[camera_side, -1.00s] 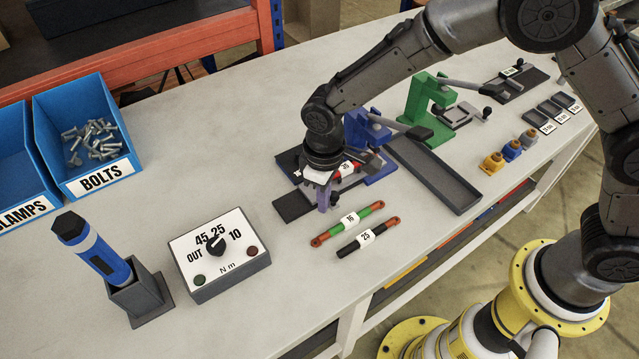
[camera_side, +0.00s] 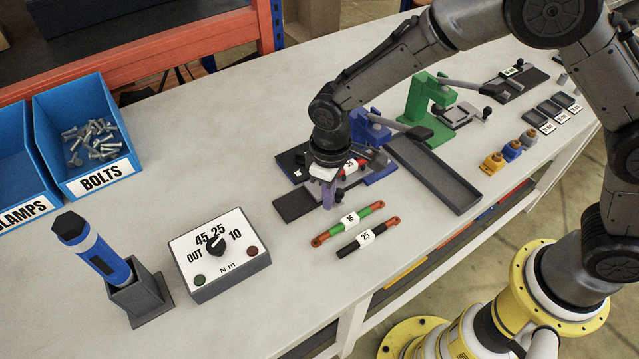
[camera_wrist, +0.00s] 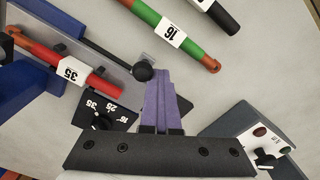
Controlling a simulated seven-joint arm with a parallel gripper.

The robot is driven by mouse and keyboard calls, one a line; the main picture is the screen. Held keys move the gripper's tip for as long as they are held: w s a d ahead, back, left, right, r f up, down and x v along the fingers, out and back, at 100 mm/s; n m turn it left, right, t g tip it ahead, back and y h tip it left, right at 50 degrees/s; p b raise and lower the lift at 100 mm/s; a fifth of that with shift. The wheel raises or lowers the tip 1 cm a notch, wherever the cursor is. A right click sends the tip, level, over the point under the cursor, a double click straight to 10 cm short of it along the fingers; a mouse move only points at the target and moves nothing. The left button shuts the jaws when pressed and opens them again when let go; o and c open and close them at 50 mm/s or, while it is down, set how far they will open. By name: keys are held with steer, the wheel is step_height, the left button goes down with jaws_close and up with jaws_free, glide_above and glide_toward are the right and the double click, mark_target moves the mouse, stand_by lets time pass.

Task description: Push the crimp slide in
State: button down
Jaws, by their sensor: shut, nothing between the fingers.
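The blue crimp press (camera_side: 376,158) stands mid-bench, partly hidden by my arm. A red cable labelled 35 (camera_side: 352,166) lies at it and also shows at the left of the wrist view (camera_wrist: 72,70). My gripper (camera_side: 329,203) is shut and empty, its purple fingers pointing down beside the press. In the wrist view the fingers (camera_wrist: 160,82) are close to a black ball knob (camera_wrist: 143,71) on a rod; I cannot tell whether they touch. A dark selector block marked 16, 25, 35 (camera_wrist: 118,118) is beside them.
A dark flat plate (camera_side: 292,204) lies left of my fingers. Two cables, labelled 16 (camera_side: 372,209) and 25 (camera_side: 384,228), lie in front. A torque selector box (camera_side: 218,252) stands left. A long dark tray (camera_side: 435,178) and a green press (camera_side: 428,110) are right.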

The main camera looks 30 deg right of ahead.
steer(key=shift+a+r, duration=0.8)
steer(key=shift+r, duration=0.25)
steer(key=shift+r, duration=2.45)
steer(key=shift+r, duration=0.1)
